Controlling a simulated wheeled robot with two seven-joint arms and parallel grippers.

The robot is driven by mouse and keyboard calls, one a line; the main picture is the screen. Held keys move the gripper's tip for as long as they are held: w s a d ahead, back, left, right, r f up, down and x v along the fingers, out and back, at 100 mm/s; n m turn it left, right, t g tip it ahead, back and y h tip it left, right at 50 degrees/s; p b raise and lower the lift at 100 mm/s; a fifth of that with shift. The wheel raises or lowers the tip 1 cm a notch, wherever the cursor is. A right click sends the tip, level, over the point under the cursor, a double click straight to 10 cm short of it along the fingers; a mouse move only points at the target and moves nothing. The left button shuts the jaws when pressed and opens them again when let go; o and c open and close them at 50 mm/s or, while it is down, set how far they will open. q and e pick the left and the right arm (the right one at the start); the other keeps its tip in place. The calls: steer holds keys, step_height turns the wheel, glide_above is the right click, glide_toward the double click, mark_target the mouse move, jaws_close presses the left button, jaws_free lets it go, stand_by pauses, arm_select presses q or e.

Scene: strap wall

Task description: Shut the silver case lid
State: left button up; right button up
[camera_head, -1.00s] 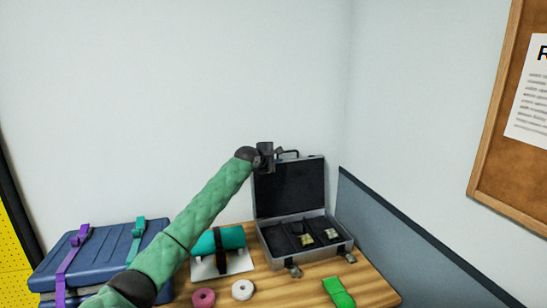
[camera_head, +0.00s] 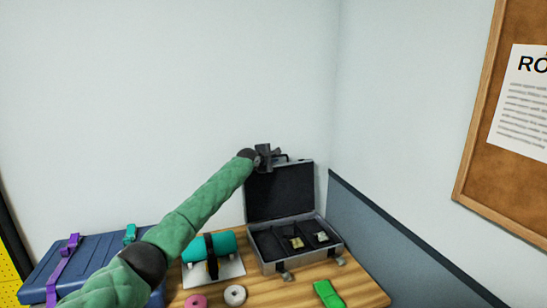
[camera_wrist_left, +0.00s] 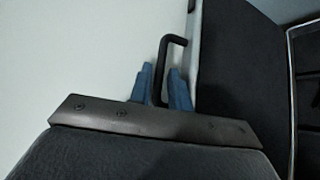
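The silver case (camera_head: 300,262) stands on the wooden table with its lid (camera_head: 280,192) raised upright, dark lining facing me. A black handle (camera_head: 283,157) sticks up from the lid's top edge; it also shows in the left wrist view (camera_wrist_left: 174,41). My left gripper (camera_head: 268,155) is at the lid's top edge by the handle. In the left wrist view its blue fingers (camera_wrist_left: 163,80) stand a little apart, one on each side of the handle's bar, with narrow gaps visible. My right gripper is not in view.
Two small items lie in the case's compartments. A teal roll (camera_head: 222,243) with a dark strap, a pink ring (camera_head: 196,301), a white ring (camera_head: 235,295) and a green strap (camera_head: 328,294) are on the table. A blue case (camera_head: 95,262) stands left. Walls close the corner behind.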

arm_select(q)
steer(key=shift+c, duration=0.2)
jaws_close()
steer(key=shift+s+d, duration=0.1)
